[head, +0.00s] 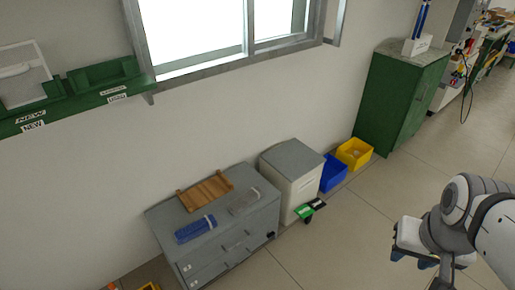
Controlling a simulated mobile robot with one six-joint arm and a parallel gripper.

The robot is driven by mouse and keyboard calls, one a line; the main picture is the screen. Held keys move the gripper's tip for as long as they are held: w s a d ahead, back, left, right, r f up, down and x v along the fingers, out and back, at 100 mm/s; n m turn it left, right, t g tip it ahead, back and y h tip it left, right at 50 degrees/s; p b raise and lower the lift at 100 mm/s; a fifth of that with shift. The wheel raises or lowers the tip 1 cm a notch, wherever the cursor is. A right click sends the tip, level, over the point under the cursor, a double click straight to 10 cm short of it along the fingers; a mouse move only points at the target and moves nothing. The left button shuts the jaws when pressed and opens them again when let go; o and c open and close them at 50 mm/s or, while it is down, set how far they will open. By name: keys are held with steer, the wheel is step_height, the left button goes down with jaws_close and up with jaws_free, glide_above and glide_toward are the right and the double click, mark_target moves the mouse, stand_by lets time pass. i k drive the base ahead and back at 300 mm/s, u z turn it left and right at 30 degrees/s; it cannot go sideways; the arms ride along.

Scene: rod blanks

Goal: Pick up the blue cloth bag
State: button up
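A blue, flat, folded-looking thing (196,229) lies on top of the low grey drawer cabinet (260,216), near its left front. It is the only cloth-like blue thing I see; whether it is a bag I cannot tell at this size. My arm comes in from the right edge, and its end, my gripper (411,256), hangs over the floor at the lower right. It is well apart from the blue thing, with the grey and white cabinets to its left. Its fingers are small and partly hidden, so I cannot tell whether they are open.
A wooden slatted rack (205,190) and a clear item (244,201) share the cabinet top. A white cabinet (294,178) stands beside it, with a green and black object (309,210) in front. Blue (333,175) and yellow (354,153) bins follow along the wall. Open floor lies in front.

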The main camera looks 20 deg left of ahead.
mark_target(192, 230)
steer(key=u, duration=0.55)
steer(key=i, duration=1.3)
steer(key=u, duration=1.15)
steer(key=i, duration=0.35)
steer(key=u, duration=0.1)
steer(key=k, duration=0.75)
steer(key=u, duration=0.2)
steer(key=i, duration=0.8)
steer(key=z, duration=0.1)
